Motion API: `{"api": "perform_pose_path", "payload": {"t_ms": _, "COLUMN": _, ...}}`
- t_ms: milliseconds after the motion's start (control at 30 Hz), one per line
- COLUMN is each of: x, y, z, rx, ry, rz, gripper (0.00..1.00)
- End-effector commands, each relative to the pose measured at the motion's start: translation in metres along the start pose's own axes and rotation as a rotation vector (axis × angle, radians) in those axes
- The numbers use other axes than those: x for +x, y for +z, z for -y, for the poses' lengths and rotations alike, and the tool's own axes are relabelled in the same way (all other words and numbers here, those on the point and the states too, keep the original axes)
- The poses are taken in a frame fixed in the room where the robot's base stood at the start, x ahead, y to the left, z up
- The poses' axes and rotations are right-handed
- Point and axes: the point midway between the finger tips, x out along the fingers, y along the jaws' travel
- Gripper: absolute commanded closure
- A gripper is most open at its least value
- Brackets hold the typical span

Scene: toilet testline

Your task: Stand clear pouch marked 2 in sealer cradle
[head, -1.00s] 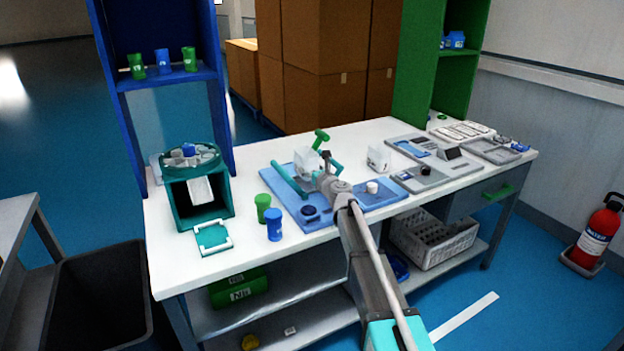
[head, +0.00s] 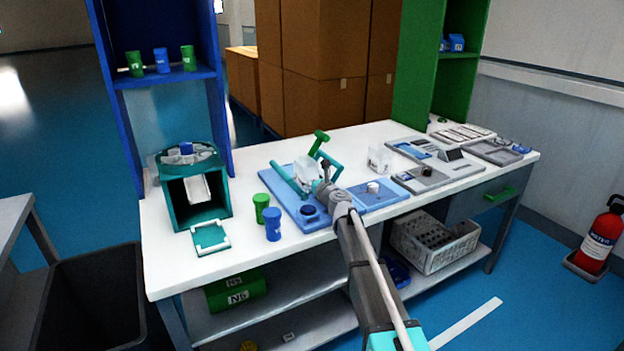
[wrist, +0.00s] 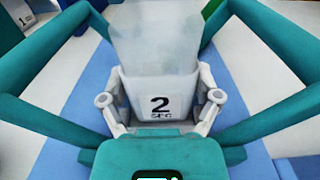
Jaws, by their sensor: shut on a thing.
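The clear pouch marked 2 (wrist: 158,85) stands between the fingers of my gripper (wrist: 160,108) in the wrist view, its "2 SEC" label facing the camera. The gripper's teal fingers with pale tips are shut on it. In the head view my gripper (head: 325,182) is over the blue sealer board (head: 285,200), with the whitish pouch (head: 307,172) just beyond it.
A second clear pouch (head: 380,158) stands on the white table to the right. A green cup (head: 261,207) and a blue cup (head: 273,231) stand left of the sealer. A teal box (head: 195,205) is farther left. Grey trays (head: 435,172) fill the right side.

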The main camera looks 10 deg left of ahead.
Motion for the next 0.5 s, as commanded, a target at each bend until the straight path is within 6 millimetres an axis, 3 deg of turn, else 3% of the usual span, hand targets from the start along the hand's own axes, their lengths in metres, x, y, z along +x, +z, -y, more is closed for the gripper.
{"api": "perform_pose_path", "payload": {"t_ms": 33, "x": 0.0000, "y": -0.0026, "z": -0.0002, "rx": 0.000, "ry": 0.000, "rz": 0.000, "gripper": 0.71}}
{"api": "perform_pose_path", "payload": {"t_ms": 67, "x": 0.0000, "y": -0.0018, "z": -0.0002, "rx": 0.000, "ry": 0.000, "rz": 0.000, "gripper": 0.15}}
{"api": "perform_pose_path", "payload": {"t_ms": 133, "x": 0.0001, "y": -0.0013, "z": -0.0002, "rx": 0.000, "ry": 0.000, "rz": 0.000, "gripper": 0.02}}
{"api": "perform_pose_path", "payload": {"t_ms": 500, "x": 0.0001, "y": -0.0013, "z": -0.0003, "rx": 0.000, "ry": 0.000, "rz": 0.000, "gripper": 0.00}}
